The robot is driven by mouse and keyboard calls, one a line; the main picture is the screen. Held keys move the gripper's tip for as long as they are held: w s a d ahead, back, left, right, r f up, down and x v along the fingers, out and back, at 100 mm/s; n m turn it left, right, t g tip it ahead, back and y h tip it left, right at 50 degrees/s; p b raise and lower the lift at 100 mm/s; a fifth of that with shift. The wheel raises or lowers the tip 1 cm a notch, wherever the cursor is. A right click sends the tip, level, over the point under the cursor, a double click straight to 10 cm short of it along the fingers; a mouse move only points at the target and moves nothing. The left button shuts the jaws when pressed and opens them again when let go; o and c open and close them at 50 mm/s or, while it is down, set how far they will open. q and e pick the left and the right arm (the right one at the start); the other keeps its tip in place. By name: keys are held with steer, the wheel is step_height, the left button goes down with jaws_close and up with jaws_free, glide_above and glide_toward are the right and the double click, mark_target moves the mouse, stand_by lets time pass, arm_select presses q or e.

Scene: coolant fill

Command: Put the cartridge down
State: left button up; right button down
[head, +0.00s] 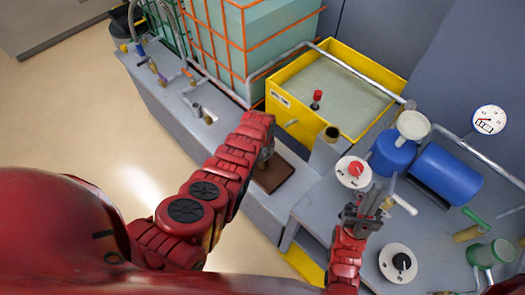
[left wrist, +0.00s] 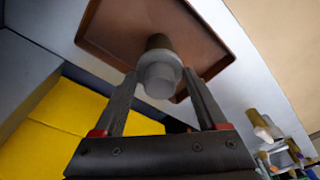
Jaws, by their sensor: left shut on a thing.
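My left gripper (head: 266,152) is over the brown tray (head: 282,172) on the grey bench, mostly hidden by its own arm in the head view. In the left wrist view, its two fingers (left wrist: 160,85) are shut on a small grey cartridge (left wrist: 159,78) with a darker, brownish upper part. The cartridge is in front of the brown tray (left wrist: 110,28); whether it touches the tray cannot be told. My right gripper (head: 378,195) is above the right-hand bench near a red dial; its finger gap is unclear.
A yellow bin (head: 340,82) with pale liquid stands behind the tray. Blue cylinders (head: 447,173), a red-centred dial (head: 354,172), a black-knobbed dial (head: 398,262) and a green mug-like container (head: 490,254) crowd the right bench. Pipes and fittings (head: 198,108) are on the left bench.

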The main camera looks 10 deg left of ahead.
arm_select(q)
steer(key=o, duration=1)
